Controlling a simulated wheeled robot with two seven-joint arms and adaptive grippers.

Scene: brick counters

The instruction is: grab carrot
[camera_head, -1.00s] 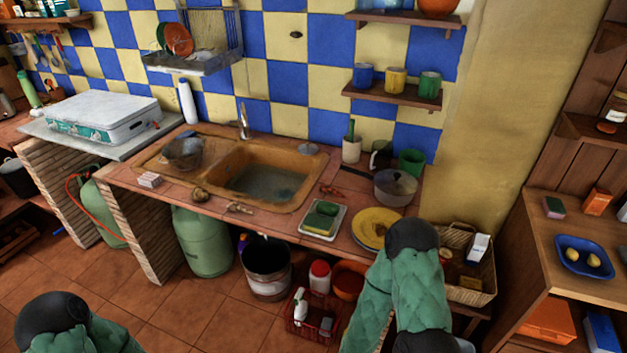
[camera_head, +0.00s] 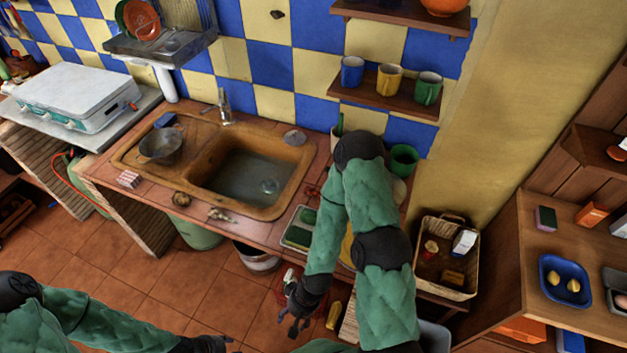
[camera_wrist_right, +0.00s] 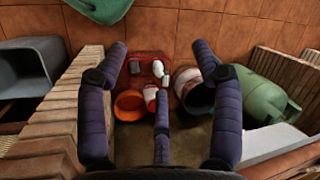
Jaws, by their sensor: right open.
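I cannot make out a carrot for certain in either view. A small reddish item (camera_head: 312,191) lies on the counter right of the sink, partly hidden by my right arm and too small to identify. My right gripper (camera_head: 292,322) is in front of the counter, low over the floor items. In the right wrist view, its fingers (camera_wrist_right: 160,62) are spread and empty, pointing down toward a red crate (camera_wrist_right: 150,68) and an orange bowl (camera_wrist_right: 130,105). My left gripper (camera_head: 212,345) is at the bottom edge, dark and partly cut off.
The sink (camera_head: 248,172) and counter are behind the right arm. A wicker basket (camera_head: 424,282) stands on the right. A blue tray (camera_head: 564,281) with yellow items sits on the right shelf. A green gas bottle (camera_wrist_right: 262,92) and bucket (camera_wrist_right: 196,92) stand below the counter.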

